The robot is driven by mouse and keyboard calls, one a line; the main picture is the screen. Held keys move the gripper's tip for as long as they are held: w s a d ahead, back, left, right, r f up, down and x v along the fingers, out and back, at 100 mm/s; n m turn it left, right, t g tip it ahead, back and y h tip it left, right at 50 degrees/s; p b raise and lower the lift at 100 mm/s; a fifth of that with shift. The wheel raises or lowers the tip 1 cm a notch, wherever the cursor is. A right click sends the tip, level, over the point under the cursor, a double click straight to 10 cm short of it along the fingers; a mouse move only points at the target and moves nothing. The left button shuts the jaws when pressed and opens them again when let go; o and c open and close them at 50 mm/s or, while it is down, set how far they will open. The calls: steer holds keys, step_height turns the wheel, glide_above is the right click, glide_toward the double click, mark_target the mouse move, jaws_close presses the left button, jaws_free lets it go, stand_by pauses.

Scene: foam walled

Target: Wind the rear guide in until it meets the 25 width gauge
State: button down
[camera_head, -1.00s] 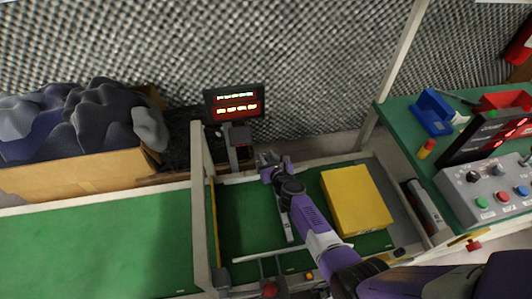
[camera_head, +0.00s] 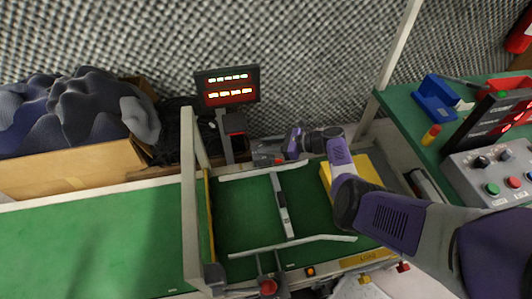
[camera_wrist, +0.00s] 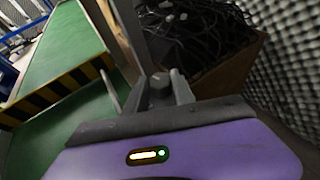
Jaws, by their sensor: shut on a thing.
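The rear guide (camera_head: 240,175) is a pale rail along the far side of the green belt. The width gauge (camera_head: 281,204) is a narrow grey bar lying across the belt. Its far end is close to the rear guide; I cannot tell whether they touch. Its near end is by the pale front guide (camera_head: 318,238). My gripper (camera_head: 268,156) is behind the rear guide, below the display post. In the wrist view my gripper (camera_wrist: 162,88) is shut on a dark knob (camera_wrist: 160,92) between its fingers. The knob's shaft is hidden.
A lit display (camera_head: 228,88) stands behind the belt, its text unreadable. A white frame post (camera_head: 190,190) rises at left. A yellow block (camera_head: 370,170) lies right of the gauge, partly behind my arm. A red knob (camera_head: 268,287) is at the front. A cardboard box of dark foam (camera_head: 75,178) stands back left.

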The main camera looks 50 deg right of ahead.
steer(key=n+g+y+b, duration=0.1)
steer(key=b, duration=0.2)
steer(key=n+g+y+b, duration=0.1)
steer(key=n+b, duration=0.1)
steer(key=b, duration=0.1)
steer(key=n+g+y+b, duration=0.1)
steer(key=y+b, duration=0.1)
steer(key=b, duration=0.1)
steer(key=shift+w+d+f+n, duration=0.25)
steer(key=shift+w+n, duration=0.05)
steer(key=shift+w, duration=0.05)
steer(key=shift+n+g+y+b, duration=0.4)
steer(key=shift+g+b, duration=0.2)
steer(key=shift+b, duration=0.5)
steer(key=shift+r+b, duration=0.1)
steer(key=shift+b, duration=0.2)
steer(key=shift+r+n+g+b, duration=0.2)
steer(key=shift+n+g+b, duration=0.2)
steer(key=shift+b, duration=0.15)
steer(key=c, duration=1.1)
jaws_free()
steer(key=shift+o, duration=0.2)
steer(key=shift+s, duration=0.1)
steer(key=v, duration=0.7)
steer(key=shift+d, duration=0.35)
